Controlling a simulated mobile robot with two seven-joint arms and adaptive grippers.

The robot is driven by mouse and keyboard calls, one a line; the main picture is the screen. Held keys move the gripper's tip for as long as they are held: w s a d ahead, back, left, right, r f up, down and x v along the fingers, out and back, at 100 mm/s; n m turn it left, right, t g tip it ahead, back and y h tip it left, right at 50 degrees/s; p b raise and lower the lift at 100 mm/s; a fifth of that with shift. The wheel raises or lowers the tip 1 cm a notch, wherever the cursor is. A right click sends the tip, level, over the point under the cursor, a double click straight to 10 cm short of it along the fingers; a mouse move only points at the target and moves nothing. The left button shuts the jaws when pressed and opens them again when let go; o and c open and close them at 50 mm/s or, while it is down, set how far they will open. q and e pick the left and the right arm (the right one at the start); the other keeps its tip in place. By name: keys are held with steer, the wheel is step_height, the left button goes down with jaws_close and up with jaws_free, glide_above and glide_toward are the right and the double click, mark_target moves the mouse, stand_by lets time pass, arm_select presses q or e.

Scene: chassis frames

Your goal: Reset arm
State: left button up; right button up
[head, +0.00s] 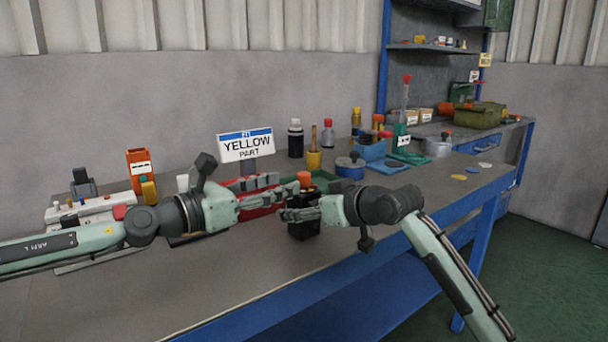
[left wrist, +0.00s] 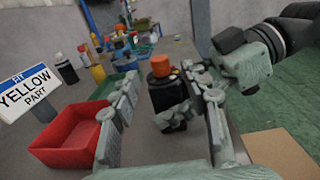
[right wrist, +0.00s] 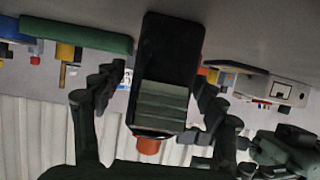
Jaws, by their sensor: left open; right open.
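My left gripper (head: 274,192) is open above the bench, with its fingers pointing right. My right gripper (head: 286,214) faces it from the right, also open. A black block with an orange cap (head: 304,180) stands upright on the bench where the two grippers meet. In the left wrist view the black block (left wrist: 168,92) shows between and beyond the spread fingers. In the right wrist view, which is upside down, the black block (right wrist: 168,55) shows between the open fingers. I cannot tell whether any finger touches it. The right fingers partly hide the block in the head view.
A red bin (left wrist: 68,137) sits beside the left gripper, near a "YELLOW PART" sign (head: 246,146). A green tray (head: 322,178) lies behind the block. Bottles, a blue pot (head: 350,168) and an orange holder (head: 139,167) stand farther back. The right front bench top is mostly clear.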

arm_select(q)
steer(key=shift+w+d, duration=0.25)
steer(key=shift+d, duration=0.05)
arm_select(e)
steer(key=shift+s+d+r, duration=0.1)
steer(key=shift+s+d, duration=0.1)
steer(key=v, duration=1.1)
arm_select(q)
glide_toward(299, 179)
arm_select(e)
steer(key=x, duration=1.2)
arm_select(q)
steer(key=x, duration=1.2)
arm_select(e)
steer(key=shift+s+d, duration=0.1)
steer(key=shift+s, duration=0.05)
arm_select(q)
steer(key=shift+d+m+g+h, duration=0.2)
steer(key=shift+m+g+h, duration=0.3)
steer(key=shift+g, duration=0.1)
arm_select(e)
steer(key=shift+r, duration=0.1)
arm_select(q)
steer(key=shift+a, duration=0.1)
